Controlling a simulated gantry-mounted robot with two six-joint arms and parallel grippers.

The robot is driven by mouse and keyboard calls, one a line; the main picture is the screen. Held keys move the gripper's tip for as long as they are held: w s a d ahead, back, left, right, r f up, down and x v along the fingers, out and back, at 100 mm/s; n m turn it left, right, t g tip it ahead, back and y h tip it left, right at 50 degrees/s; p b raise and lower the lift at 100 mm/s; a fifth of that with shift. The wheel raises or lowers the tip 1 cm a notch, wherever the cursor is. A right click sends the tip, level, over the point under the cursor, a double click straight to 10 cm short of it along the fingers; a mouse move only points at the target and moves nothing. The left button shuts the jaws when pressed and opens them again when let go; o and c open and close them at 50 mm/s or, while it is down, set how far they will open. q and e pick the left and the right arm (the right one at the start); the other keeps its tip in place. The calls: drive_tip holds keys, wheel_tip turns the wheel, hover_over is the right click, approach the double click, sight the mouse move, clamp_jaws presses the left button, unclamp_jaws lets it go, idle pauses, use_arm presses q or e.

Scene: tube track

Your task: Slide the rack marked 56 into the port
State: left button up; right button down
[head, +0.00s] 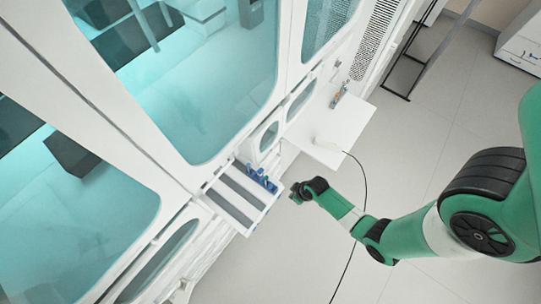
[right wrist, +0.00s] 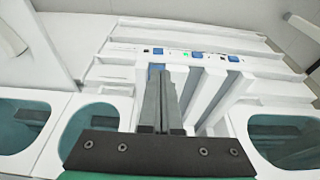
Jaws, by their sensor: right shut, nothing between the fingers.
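A white loading platform (head: 222,213) with grey lanes juts from the machine front. Blue rack parts (head: 262,179) stand along its right side in the head view; no number is readable, so I cannot tell which is marked 56. My right gripper (head: 297,193) is just right of the platform, apart from the blue parts in the head view. In the right wrist view its two dark fingers (right wrist: 166,74) are shut together and empty, with a blue piece (right wrist: 155,68) right by their tips. Blue squares (right wrist: 196,55) mark the white lane ends there. My left gripper is not in view.
The white machine has large teal windows (head: 210,100). A white shelf (head: 335,130) with a handheld device (head: 327,144) and a black cable (head: 362,180) lies beyond the platform.

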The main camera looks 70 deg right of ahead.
drive_tip(key=b, duration=0.8)
approach(277, 194)
drive_tip(key=x, duration=0.5)
drive_tip(key=shift+w, duration=0.2)
